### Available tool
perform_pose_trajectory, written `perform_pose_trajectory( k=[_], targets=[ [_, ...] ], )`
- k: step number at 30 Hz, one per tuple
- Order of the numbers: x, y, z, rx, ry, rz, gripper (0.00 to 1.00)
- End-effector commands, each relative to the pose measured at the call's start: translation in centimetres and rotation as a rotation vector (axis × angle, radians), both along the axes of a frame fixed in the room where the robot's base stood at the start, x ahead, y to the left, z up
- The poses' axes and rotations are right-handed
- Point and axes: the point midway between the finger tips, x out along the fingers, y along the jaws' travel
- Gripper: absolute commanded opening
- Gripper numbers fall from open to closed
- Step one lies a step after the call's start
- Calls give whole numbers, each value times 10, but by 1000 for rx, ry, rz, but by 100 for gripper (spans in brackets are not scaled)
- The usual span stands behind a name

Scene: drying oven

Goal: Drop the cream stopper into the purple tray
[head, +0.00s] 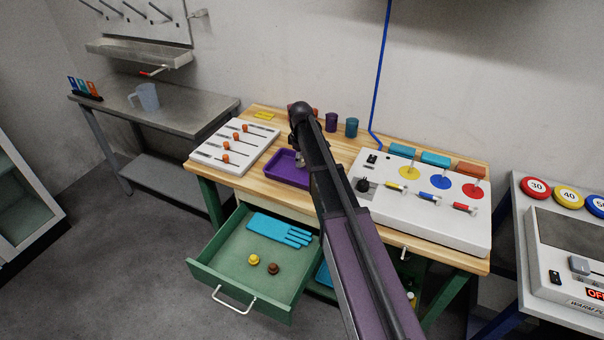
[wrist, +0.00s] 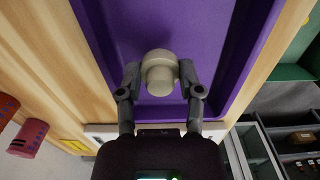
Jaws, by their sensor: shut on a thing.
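The cream stopper (wrist: 159,72) is between the fingertips of my gripper (wrist: 160,82), which is shut on it, in the wrist view. Behind the stopper in that view lies the floor of the purple tray (wrist: 215,30). How high the stopper is above the tray floor is hard to tell. In the head view the purple tray (head: 285,170) sits on the wooden bench, partly covered by my arm. My gripper (head: 300,160) shows only in small part there, over the tray, and the stopper cannot be made out.
A white panel with orange knobs (head: 236,146) stands left of the tray, and a white panel with coloured discs (head: 430,215) right. The open green drawer (head: 215,278) holds a blue glove, a yellow stopper and a brown stopper. Purple and teal cups (head: 351,127) stand behind.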

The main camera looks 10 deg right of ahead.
Motion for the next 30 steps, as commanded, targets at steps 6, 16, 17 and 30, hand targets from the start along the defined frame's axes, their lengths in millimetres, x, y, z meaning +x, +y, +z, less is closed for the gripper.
perform_pose_trajectory(
  k=[6, 16, 17, 30],
  targets=[
    [0, 0, -1, 0, 0, 0, 29],
    [0, 1, -1, 0, 0, 1, 87],
    [0, 1, -1, 0, 0, 1, 87],
    [0, 1, -1, 0, 0, 1, 87]
  ],
)
